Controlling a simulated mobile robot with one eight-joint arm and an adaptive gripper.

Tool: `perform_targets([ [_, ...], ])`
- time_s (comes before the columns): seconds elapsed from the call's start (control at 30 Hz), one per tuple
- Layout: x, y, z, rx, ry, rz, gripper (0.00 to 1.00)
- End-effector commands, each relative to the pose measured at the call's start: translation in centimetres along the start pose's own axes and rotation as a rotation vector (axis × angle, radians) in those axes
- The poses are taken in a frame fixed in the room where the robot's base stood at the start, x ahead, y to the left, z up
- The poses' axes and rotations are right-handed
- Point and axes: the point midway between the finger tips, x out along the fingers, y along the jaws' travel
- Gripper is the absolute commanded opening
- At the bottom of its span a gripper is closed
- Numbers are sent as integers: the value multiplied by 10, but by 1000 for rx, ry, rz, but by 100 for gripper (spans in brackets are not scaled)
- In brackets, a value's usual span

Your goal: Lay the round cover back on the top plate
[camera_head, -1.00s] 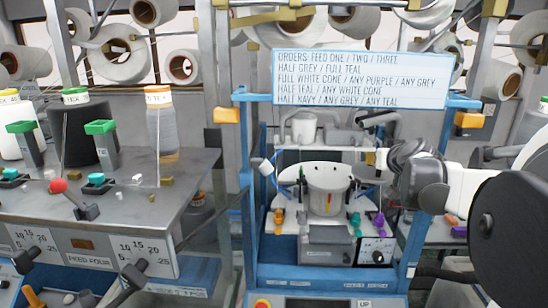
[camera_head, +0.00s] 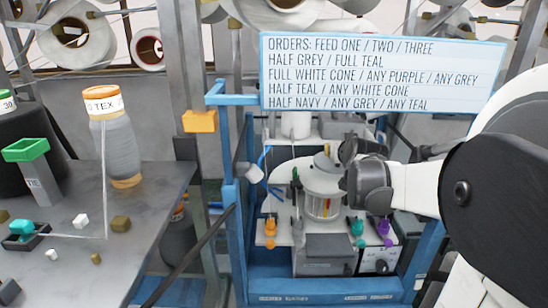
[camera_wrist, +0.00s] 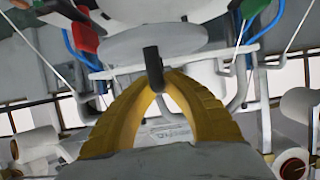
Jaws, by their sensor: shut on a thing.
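My gripper (camera_wrist: 154,80) has yellow fingers shut on the dark knob of the round cover (camera_wrist: 150,43), a flat grey disc in the wrist view. A larger pale round surface (camera_wrist: 150,9) shows beyond the disc. In the head view, the white arm reaches in from the right, its wrist beside the round knitting head. A pale round plate (camera_head: 320,183) tops the drum with coloured parts inside it. The arm's end partly hides this area. I cannot tell whether the cover touches the plate.
The blue frame (camera_head: 232,215) stands around the machine, with an orders board (camera_head: 380,72) above. Orange (camera_head: 270,227), teal (camera_head: 357,227) and purple (camera_head: 383,226) parts sit around the drum. A grey bench (camera_head: 130,225) with a thread cone (camera_head: 117,145) is on the left.

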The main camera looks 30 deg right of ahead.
Motion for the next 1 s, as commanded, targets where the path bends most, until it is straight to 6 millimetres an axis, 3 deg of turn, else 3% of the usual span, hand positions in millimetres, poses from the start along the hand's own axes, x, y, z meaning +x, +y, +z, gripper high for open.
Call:
perform_targets([
  [0.1,3,-19,10,-3,0,-2,0],
  [0.2,4,-25,14,0,0,-1,0],
  [0.5,19,-26,50,1,1,1,0],
  [0.9,21,-25,56,1,0,1,0],
  [0.93,21,-25,55,1,0,1,19],
  [0.97,20,-25,55,1,0,1,28],
  [1.0,20,-25,55,1,0,1,30],
])
